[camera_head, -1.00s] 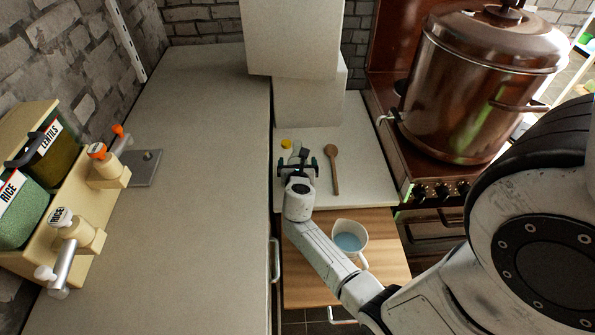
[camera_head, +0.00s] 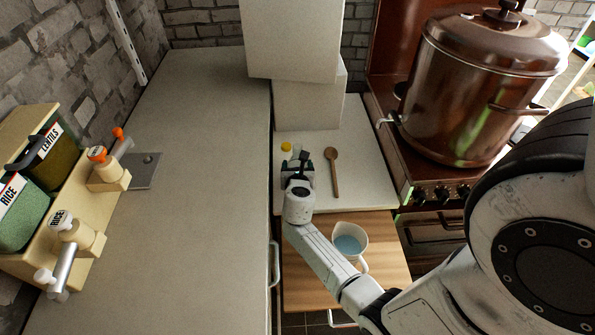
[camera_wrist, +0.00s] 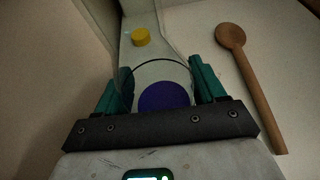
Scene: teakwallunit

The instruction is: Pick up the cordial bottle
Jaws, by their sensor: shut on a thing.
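In the head view my gripper (camera_head: 298,170) reaches over the counter's left part and largely hides the held bottle. I cannot tell whether its base touches the counter.
A yellow cap (camera_wrist: 141,36) shows just beyond the gripper, and also in the head view (camera_head: 286,147). A wooden spoon (camera_head: 333,172) lies to the right. A jug of blue liquid (camera_head: 349,243) stands on the wooden board (camera_head: 305,285). White boxes (camera_head: 308,104) block the back; a large pot (camera_head: 465,100) stands right.

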